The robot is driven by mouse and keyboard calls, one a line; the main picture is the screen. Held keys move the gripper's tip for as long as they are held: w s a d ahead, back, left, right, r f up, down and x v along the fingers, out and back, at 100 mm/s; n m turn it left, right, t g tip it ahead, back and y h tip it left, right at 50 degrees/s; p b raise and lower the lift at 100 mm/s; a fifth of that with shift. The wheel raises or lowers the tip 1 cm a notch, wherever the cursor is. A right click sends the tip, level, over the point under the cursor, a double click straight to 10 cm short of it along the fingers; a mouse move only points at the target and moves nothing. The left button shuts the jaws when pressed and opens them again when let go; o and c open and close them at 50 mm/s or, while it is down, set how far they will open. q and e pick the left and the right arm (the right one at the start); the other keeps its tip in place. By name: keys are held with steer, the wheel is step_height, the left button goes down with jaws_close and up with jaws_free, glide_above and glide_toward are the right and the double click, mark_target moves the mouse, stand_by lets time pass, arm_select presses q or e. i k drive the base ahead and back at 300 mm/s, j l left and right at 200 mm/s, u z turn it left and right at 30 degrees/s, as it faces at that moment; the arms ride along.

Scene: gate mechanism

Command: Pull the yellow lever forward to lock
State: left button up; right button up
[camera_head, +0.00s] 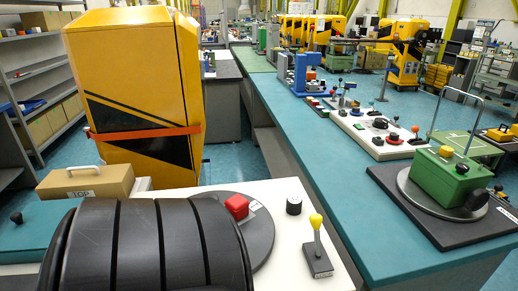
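The yellow lever (316,222) stands near the front right corner of a white panel, in the lower middle of the view. It has a rounded yellow knob on a pale stem and looks roughly upright. Its stem rises from a small dark base plate (320,266) with a light label at its front edge, too small to read. Neither of my grippers is in view, and nothing touches the lever.
The white panel (295,249) also bears a black knob (294,205) and a red block (237,206) on a dark disc (259,235). A black ribbed shape covers the lower left. A teal bench (340,190) with a green box (446,177) lies to the right.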

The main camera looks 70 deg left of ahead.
mark_target(316, 220)
steer(key=u, duration=1.6)
